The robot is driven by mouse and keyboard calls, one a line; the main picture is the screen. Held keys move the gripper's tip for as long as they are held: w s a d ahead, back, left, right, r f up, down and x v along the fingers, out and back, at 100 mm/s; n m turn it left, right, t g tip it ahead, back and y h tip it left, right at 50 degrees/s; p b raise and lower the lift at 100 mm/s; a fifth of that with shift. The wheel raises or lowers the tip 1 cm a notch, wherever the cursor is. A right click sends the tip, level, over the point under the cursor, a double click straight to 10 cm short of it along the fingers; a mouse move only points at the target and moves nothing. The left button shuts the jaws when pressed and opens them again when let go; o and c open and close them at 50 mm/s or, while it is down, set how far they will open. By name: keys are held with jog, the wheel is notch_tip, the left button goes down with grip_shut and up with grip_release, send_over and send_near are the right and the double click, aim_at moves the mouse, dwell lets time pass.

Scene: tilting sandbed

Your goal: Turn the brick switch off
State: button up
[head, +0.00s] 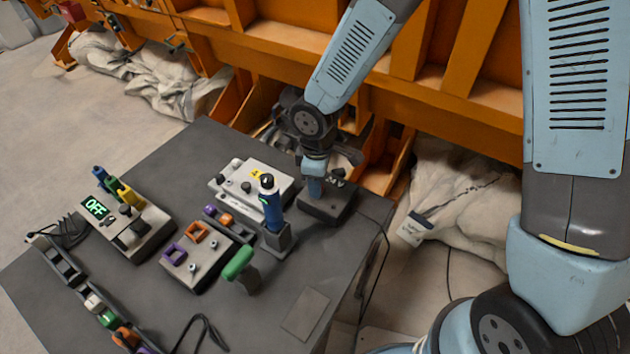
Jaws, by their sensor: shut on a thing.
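A dark box (334,208) with small black controls on top sits at the back right corner of the grey table; I take it as the brick switch, though no label is readable. My gripper (316,188) points down onto the left part of its top and is shut on its switch part, which the fingers mostly hide. I cannot tell the switch's position.
A green handle (238,263) and a box with purple and orange squares (190,262) are nearer.

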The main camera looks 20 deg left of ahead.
jog(key=shift+w+d+n, duration=0.15)
jog(key=shift+d+n, duration=0.05)
jog(key=shift+n, duration=0.1)
jog(key=o, duration=1)
jog(key=shift+a, duration=0.1)
jog(key=shift+o, duration=0.2)
notch_tip(320, 180, up, 14)
jog(key=shift+f, duration=0.15)
dwell(0.4)
